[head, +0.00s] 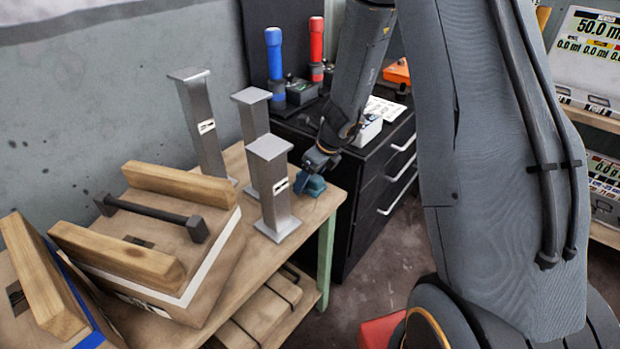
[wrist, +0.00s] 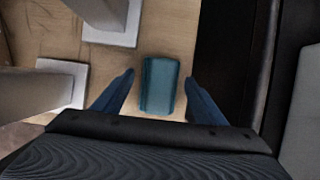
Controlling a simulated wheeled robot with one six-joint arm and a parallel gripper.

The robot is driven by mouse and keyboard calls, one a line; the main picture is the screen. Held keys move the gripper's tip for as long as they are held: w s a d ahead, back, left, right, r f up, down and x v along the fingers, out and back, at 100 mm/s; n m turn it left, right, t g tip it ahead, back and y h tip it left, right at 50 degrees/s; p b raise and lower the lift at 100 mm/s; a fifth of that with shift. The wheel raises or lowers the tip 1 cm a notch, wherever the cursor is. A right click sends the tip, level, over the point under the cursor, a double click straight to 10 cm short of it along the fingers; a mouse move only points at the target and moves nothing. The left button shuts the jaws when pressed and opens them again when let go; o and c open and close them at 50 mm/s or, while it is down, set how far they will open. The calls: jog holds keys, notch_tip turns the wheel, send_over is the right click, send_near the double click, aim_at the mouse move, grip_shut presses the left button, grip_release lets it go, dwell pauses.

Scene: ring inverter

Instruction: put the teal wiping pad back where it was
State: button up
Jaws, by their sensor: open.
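The teal wiping pad (wrist: 160,86) lies on the wooden bench top (wrist: 170,30), near its right edge in the wrist view. My gripper (wrist: 160,92) is open, with one blue finger on each side of the pad and a gap between each finger and the pad. In the head view my gripper (head: 312,168) is at the bench's right corner, pointing down. The pad (head: 315,187) shows there just below the fingers, partly hidden by them.
Several grey metal posts (head: 270,190) stand on the bench left of my gripper. A black drawer cabinet (head: 385,165) adjoins the bench on the right, with blue (head: 274,55) and red (head: 316,45) torches on it. A box with wooden beams (head: 150,250) sits at left.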

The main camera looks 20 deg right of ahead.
jog(key=shift+r, duration=0.15)
jog(key=p+v, duration=0.3)
jog(key=v, duration=0.9)
jog(key=s+a+r+n+g+h, duration=0.1)
jog(key=s+r+n, duration=0.1)
jog(key=s+n, duration=0.8)
jog(key=s+a+r+n+g+h, duration=0.1)
jog(key=s+r+n+g, duration=0.1)
jog(key=s+n, duration=0.9)
jog(key=shift+s+a+n+h, duration=0.15)
jog(key=shift+a+n+h, duration=0.25)
jog(key=shift+n, duration=3.6)
